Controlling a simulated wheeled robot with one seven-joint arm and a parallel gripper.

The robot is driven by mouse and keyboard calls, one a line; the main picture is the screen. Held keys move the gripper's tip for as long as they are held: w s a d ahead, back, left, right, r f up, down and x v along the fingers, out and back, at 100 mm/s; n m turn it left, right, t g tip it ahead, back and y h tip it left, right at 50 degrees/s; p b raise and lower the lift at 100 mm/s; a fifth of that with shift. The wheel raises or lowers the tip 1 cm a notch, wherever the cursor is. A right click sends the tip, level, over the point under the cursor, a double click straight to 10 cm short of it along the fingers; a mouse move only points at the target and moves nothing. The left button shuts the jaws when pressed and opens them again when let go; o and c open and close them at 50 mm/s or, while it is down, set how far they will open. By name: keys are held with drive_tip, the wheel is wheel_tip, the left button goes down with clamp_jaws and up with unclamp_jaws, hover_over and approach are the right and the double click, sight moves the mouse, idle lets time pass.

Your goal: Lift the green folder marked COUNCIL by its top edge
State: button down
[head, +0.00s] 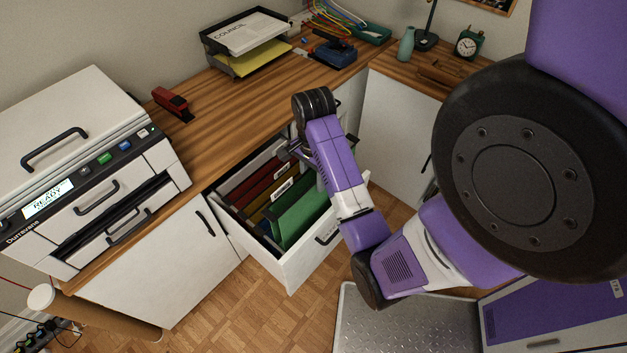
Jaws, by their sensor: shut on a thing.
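The green folder (301,214) is in the open drawer (291,266), in front of yellow and red folders. A white label tab (282,188) stands near its top edge; I cannot read its text at this size. My gripper (308,163) is over the back right part of the drawer, at the far end of the green folder.
A red folder (247,186) and a yellow one fill the drawer's back. The worktop above holds a printer (75,160), a red stapler (172,103) and a paper tray (243,68) with a sheet marked COUNCIL. The parquet floor before the drawer is partly clear.

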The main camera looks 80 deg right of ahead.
wheel_tip(320, 180, up, 9)
drive_tip(key=p, duration=0.7)
drive_tip(key=shift+f+p, duration=0.15)
drive_tip(key=shift+p, duration=0.2)
